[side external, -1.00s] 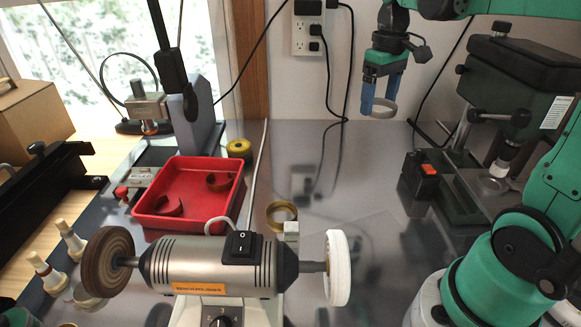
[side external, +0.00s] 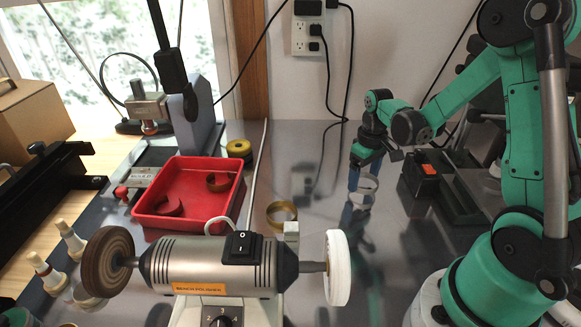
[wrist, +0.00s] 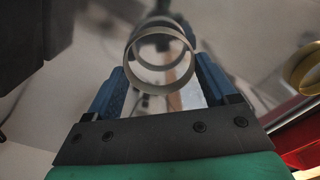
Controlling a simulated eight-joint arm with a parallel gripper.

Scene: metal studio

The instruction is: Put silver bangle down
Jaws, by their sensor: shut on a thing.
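The silver bangle (side external: 367,183) is a plain pale metal band, held between the blue fingers of my gripper (side external: 362,177). It is low over the clear grey metal table (side external: 325,225), right of the middle in the side external view. I cannot tell for sure whether its lower edge touches the surface. In the wrist view the bangle (wrist: 159,90) shows as a ring at the tips of my gripper (wrist: 160,72), with a blue finger on either side and a reflection of it in the shiny surface beyond.
A gold bangle (side external: 281,212) lies on the table to the left. A dark machine base with an orange switch (side external: 429,169) is close on the right.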

